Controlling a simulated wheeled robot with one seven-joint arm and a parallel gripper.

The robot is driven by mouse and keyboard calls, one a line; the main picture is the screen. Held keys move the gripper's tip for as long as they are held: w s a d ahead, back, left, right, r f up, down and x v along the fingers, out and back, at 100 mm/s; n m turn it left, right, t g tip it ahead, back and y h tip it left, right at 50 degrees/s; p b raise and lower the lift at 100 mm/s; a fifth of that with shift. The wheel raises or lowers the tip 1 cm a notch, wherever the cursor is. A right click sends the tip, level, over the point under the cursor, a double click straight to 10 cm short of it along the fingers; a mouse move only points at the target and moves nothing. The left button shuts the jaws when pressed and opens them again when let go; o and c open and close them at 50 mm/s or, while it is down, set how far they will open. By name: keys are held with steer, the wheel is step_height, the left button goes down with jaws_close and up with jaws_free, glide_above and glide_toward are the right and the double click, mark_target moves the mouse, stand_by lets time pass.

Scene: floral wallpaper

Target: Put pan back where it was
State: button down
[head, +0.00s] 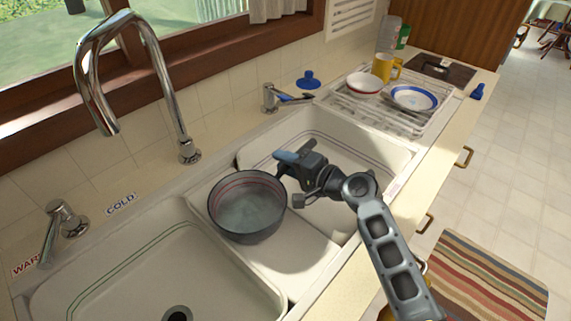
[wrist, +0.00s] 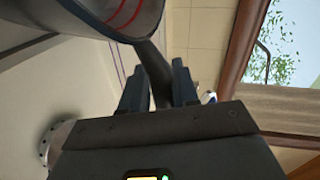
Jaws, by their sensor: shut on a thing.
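The pan (head: 247,212) is dark grey and deep, with red lines around its inner wall. In the head view it sits upright at the flat divider between the two sink basins; I cannot tell whether it touches the divider. My gripper (head: 290,167) is at the pan's upper right, over the right basin. In the wrist view my gripper (wrist: 158,78) is shut on the pan's dark handle, with a finger on each side. The pan's wall (wrist: 115,15) fills the upper left there. The handle is mostly hidden by my gripper in the head view.
The left basin (head: 120,285) and right basin (head: 390,155) look empty. A tall chrome faucet (head: 165,85) curves over the left side behind the sink. A dish rack (head: 365,103) with bowl, plate and yellow mug stands beyond the right basin. A smaller tap (head: 270,98) stands behind.

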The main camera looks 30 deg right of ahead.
steer(key=shift+f, duration=0.5)
steer(key=shift+f, duration=0.2)
steer(key=c, duration=0.8)
jaws_free()
steer(key=shift+c, duration=0.2)
steer(key=shift+r, duration=0.15)
steer(key=b+v, duration=0.1)
steer(key=v, duration=1.1)
steer(key=shift+b, duration=0.4)
